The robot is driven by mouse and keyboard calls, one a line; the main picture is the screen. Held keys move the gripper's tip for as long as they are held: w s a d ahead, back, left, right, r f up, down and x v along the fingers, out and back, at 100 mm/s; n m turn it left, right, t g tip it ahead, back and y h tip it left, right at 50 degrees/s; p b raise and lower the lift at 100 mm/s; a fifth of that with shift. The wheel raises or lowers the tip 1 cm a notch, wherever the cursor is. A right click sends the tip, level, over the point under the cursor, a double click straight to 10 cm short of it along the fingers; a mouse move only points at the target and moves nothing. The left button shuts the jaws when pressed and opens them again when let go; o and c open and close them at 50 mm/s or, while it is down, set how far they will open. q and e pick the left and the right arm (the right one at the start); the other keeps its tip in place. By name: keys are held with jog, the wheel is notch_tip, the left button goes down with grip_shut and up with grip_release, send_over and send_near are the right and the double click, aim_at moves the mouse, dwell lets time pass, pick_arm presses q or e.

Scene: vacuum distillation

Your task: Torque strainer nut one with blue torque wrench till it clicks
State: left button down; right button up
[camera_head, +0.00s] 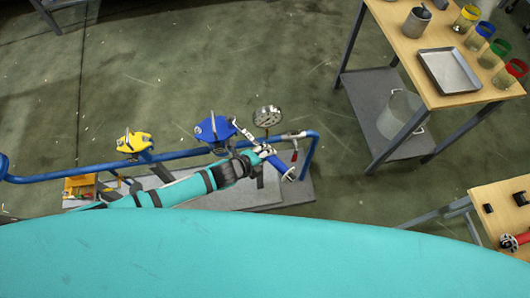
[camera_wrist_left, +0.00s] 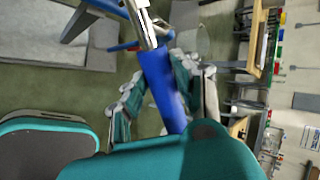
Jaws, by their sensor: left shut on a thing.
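My left gripper (camera_head: 262,153) is shut on the blue torque wrench (camera_head: 283,167), near the right end of the blue pipe. The wrench's blue handle slants down-right of the gripper, and its metal shaft runs up-left toward the blue strainer (camera_head: 213,129). In the left wrist view the blue handle (camera_wrist_left: 163,88) lies between the fingers, with the bright metal shaft (camera_wrist_left: 143,22) at the top edge. The wrench head is close to the strainer's right side; whether it sits on a nut is too small to tell. Strainer nut one cannot be singled out. My right gripper is not in view.
A round gauge (camera_head: 267,116) stands just above the wrench. A yellow fitting (camera_head: 134,142) sits farther left on the blue pipe (camera_head: 70,175). A wooden table (camera_head: 405,50) with a tray (camera_head: 448,71) and colored-lid jars stands upper right. The floor between is open.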

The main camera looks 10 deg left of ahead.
pick_arm(q)
jog(key=shift+s+a+r+m+p, duration=0.15)
jog(key=shift+s+a+m+p, duration=0.15)
jog(key=shift+p, duration=0.15)
dwell(0.5)
jog(key=shift+r, duration=0.1)
notch_tip(320, 180, up, 8)
jog(key=p, duration=0.4)
jog(key=shift+r+p, duration=0.2)
jog(key=shift+p, duration=0.1)
dwell(0.7)
jog(key=shift+a, duration=0.1)
